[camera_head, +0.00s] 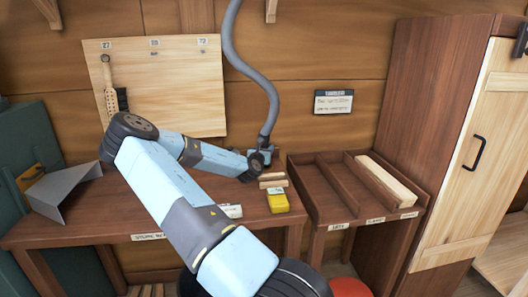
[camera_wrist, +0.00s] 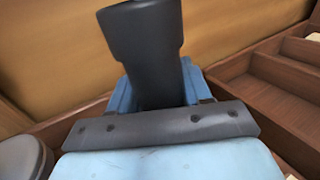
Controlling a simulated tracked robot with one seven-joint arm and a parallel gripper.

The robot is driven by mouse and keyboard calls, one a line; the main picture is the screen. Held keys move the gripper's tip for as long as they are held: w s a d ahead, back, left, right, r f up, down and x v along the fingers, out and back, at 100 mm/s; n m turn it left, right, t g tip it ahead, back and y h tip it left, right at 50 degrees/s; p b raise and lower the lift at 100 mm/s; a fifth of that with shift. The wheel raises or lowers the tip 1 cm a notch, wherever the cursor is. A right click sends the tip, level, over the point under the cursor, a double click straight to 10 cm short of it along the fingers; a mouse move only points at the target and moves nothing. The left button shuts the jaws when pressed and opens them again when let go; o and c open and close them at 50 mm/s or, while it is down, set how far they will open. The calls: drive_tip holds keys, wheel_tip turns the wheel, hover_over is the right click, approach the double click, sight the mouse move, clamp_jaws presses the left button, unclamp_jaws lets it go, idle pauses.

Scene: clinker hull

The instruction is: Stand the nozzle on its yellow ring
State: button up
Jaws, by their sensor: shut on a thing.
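The nozzle, a dark grey tapered cylinder, fills the upper middle of the wrist view (camera_wrist: 148,45). My gripper (camera_wrist: 157,92) is shut on it, with one blue finger on each side. In the head view my gripper (camera_head: 260,160) is at the lower end of the hanging grey hose (camera_head: 252,74), above the back right part of the bench. The nozzle is mostly hidden there by my gripper and arm. I cannot make out a yellow ring in either view; my arm covers part of the bench top.
A yellow block (camera_head: 278,203) lies at the bench's (camera_head: 110,212) right end. A wooden tray rack (camera_head: 325,203) with a pale plank (camera_head: 387,180) stands to the right, beside a tall cupboard (camera_head: 440,130). A grey bent sheet (camera_head: 62,188) sits at left. A pegboard (camera_head: 165,75) hangs behind.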

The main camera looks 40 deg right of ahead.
drive_tip(key=shift+f, duration=0.3)
drive_tip(key=shift+f, duration=0.15)
drive_tip(key=o, duration=1.2)
drive_tip(key=v, duration=1.2)
